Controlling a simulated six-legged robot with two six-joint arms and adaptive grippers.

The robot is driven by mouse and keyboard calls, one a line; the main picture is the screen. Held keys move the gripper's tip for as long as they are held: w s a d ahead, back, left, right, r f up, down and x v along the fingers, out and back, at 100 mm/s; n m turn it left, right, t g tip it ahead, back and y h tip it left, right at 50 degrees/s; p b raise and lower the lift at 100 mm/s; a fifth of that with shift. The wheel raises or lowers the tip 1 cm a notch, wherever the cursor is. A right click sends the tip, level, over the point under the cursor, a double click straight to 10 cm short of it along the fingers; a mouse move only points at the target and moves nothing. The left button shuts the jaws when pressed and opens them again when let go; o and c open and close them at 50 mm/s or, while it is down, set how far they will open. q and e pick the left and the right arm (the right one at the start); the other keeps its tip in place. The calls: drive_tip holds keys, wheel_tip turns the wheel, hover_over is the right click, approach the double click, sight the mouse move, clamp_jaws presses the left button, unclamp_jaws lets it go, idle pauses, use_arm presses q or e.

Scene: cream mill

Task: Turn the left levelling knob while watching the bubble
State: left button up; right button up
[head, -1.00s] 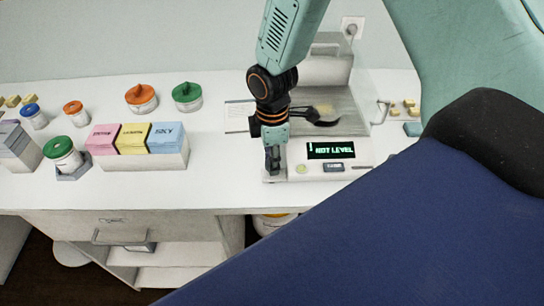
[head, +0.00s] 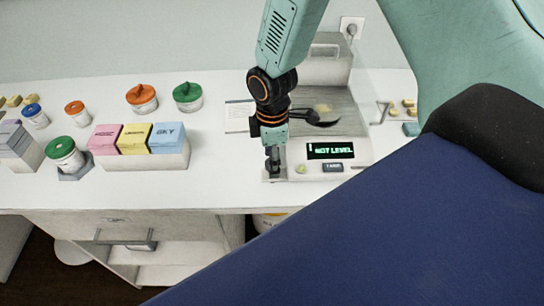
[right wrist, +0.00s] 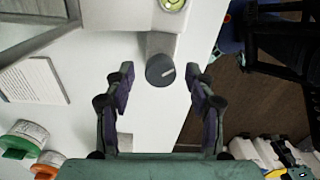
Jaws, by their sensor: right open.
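The balance (head: 357,158) stands on the bench, and its dark display (head: 332,150) reads "NOT LEVEL" in green. The bubble level (head: 301,169) is a small yellow-green disc on its front. It shows cut off at the top of the right wrist view (right wrist: 172,4), where the bubble's exact position is too small to tell. The levelling knob (right wrist: 160,71) is dark grey and round with a pale pointer line, at the balance's front left corner. My right gripper (head: 272,164) is over that corner. In the right wrist view its open fingers (right wrist: 160,84) stand either side of the knob, with gaps. My left gripper is not in view.
A black-ended brush (head: 314,117) lies behind the display. A white holder (head: 172,160) with pink, yellow and blue packets and several lidded jars (head: 187,96) stand left. Bench between holder and balance is clear. The bench's front edge (head: 225,210) is close to the knob.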

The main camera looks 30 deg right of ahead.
wheel_tip(320, 180, up, 12)
idle(0.6)
drive_tip(key=shift+s+f, duration=0.1)
idle(0.4)
